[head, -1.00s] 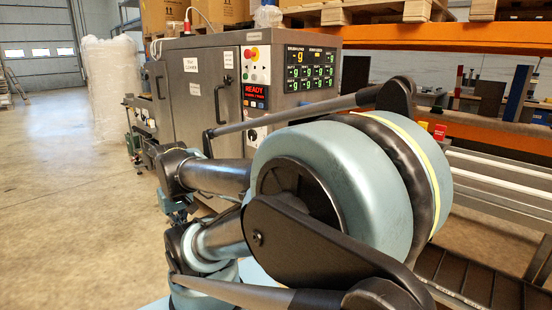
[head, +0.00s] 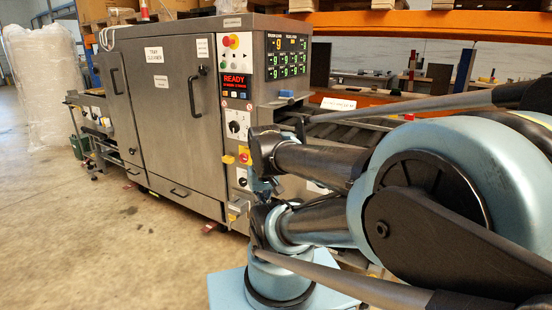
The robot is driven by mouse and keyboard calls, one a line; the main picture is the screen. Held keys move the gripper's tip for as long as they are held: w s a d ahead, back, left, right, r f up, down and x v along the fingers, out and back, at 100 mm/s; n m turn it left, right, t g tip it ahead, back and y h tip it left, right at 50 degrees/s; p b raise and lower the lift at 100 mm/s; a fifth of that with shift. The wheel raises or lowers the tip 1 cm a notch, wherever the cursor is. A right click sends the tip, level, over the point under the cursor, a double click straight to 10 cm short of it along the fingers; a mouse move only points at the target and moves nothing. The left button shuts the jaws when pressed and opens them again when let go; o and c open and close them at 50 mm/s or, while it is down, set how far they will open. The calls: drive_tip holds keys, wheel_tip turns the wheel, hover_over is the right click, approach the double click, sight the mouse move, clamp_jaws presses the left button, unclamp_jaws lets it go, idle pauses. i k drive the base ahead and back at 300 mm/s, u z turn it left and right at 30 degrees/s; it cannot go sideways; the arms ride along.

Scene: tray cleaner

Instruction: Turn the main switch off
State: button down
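The grey metal tray cleaner (head: 165,85) stands left of centre in the head view, with a control column on its front right edge. A red knob on a yellow plate (head: 244,155), which looks like the main switch, sits low on that column. A black rotary knob (head: 234,127) is above it and another dark knob (head: 241,178) is below it. My gripper (head: 262,188) shows only as a small dark part under the arm's end, just right of these controls in the picture. Its fingers are too small and covered to read, and contact cannot be told.
A lit red READY display (head: 235,81) and green digit displays (head: 287,57) are higher on the machine. A roller conveyor (head: 345,130) runs right, behind my arm. Wrapped goods (head: 47,75) stand far left. The floor at front left is clear.

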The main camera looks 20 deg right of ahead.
sight(243, 158)
drive_tip(key=z, duration=0.6)
drive_tip(key=k, duration=1.1)
drive_tip(key=u, duration=1.25)
drive_tip(key=i, duration=1)
drive_tip(key=z, duration=0.05)
